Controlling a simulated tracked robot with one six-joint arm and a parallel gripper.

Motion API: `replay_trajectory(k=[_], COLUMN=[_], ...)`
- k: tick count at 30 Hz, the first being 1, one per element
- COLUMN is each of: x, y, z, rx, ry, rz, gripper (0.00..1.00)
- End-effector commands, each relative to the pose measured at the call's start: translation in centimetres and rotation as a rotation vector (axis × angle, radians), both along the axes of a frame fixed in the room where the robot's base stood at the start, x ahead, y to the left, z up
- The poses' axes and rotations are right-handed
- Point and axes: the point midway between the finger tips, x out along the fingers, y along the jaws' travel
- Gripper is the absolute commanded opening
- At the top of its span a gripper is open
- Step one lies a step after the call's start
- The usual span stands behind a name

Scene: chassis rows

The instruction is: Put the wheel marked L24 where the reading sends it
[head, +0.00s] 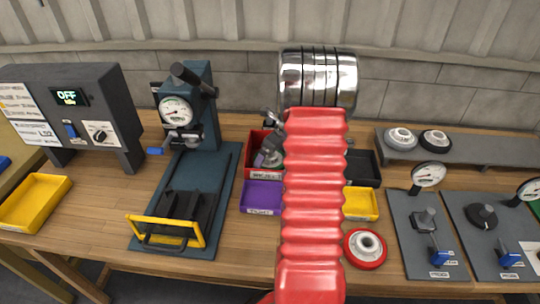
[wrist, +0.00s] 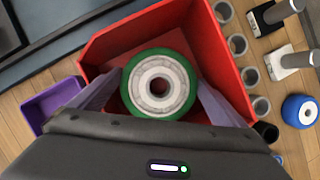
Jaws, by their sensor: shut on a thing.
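In the wrist view a wheel with a green tyre and pale hub (wrist: 160,84) sits between the two fingers of my gripper (wrist: 158,84), which is shut on it. No mark on it is readable. The wheel is over or inside the red bin (wrist: 98,48); its height above the floor of the bin is hard to tell. In the head view the red bin (head: 257,142) stands behind my red arm, with a label on its front that is partly hidden.
A purple tray (head: 262,196), a yellow tray (head: 361,204) and a black tray (head: 364,168) stand around the red bin. A red wheel (head: 366,249) lies at the bench front. A press with a dial (head: 175,110) and a box reading OFF (head: 70,97) stand left; gauge plates (head: 428,255) right.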

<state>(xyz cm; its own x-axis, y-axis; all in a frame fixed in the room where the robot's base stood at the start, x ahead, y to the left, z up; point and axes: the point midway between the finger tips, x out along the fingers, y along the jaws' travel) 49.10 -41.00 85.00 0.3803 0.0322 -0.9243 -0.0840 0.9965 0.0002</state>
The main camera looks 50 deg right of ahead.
Motion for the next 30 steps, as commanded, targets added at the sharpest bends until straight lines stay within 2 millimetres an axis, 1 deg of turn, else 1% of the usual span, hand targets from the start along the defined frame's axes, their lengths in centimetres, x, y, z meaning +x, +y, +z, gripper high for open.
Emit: replay_trajectory(k=[8, 9, 10, 20, 26, 30], x=[0.1, 0.0, 0.0, 0.0, -0.7, -1.5], y=[0.0, 0.0, 0.0, 0.0, -0.1, -0.2], z=[-0.1, -0.1, -0.1, 0.3, 2.0, 4.0], rx=[-0.001, 0.000, 0.000, -0.001, -0.002, -0.004], ry=[-0.001, 0.000, 0.000, -0.001, -0.002, -0.003], rz=[0.001, 0.001, 0.001, 0.002, 0.001, -0.001], gripper=[0.55, 0.98, 1.00, 1.00, 1.00, 1.00])
